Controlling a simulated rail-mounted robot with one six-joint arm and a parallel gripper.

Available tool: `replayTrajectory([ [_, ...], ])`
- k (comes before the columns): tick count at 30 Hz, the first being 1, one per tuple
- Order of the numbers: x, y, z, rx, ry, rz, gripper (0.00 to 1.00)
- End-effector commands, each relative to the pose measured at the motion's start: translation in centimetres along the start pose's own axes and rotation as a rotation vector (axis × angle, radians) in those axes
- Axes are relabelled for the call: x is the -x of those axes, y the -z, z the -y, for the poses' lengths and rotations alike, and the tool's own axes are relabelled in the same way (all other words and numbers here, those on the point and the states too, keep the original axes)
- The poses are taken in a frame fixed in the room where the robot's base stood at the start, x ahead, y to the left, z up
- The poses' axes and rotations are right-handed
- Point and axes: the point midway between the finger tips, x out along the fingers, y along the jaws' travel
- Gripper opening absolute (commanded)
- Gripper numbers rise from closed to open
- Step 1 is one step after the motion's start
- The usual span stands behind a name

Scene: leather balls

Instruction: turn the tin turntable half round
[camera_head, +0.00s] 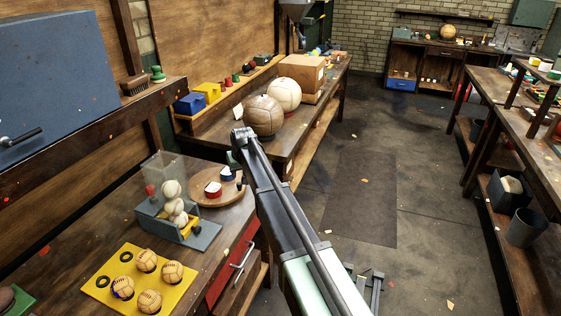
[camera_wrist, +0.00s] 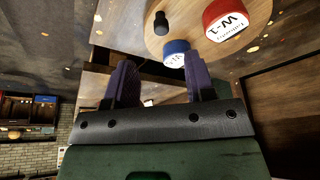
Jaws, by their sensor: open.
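The tin turntable is a round wooden disc (camera_head: 222,201) on the bench, left of my arm. A red tin (camera_head: 213,189) and a blue tin (camera_head: 226,174) with white labelled tops stand on it. In the wrist view the disc (camera_wrist: 187,24) is at the top, with the red tin (camera_wrist: 228,18), the blue tin (camera_wrist: 175,54) and an upright dark peg (camera_wrist: 161,22) near its rim. My gripper (camera_wrist: 161,78) is open, with nothing between its two dark fingers. The blue tin lies beyond the right finger. In the head view my arm's end hides the gripper partly.
A grey stand with small balls and a clear panel (camera_head: 172,195) is left of the disc. A yellow tray (camera_head: 98,287) with several balls lies in front. Two large balls (camera_head: 264,115) and a cardboard box (camera_head: 298,73) stand on the bench behind. The floor aisle at right is clear.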

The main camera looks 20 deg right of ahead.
Motion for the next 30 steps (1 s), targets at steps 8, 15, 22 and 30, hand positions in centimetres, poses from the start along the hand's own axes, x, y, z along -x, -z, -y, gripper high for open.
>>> replayTrajectory([
  [8,-0.8,1.1,0.0,0.018,-0.001,-0.051,0.5],
  [15,-5.5,1.1,0.0,0.018,-0.001,-0.05,0.5],
  [22,-10.6,1.4,0.0,0.017,-0.001,-0.049,0.5],
  [30,-11.0,1.6,0.0,0.017,-0.001,-0.049,0.5],
])
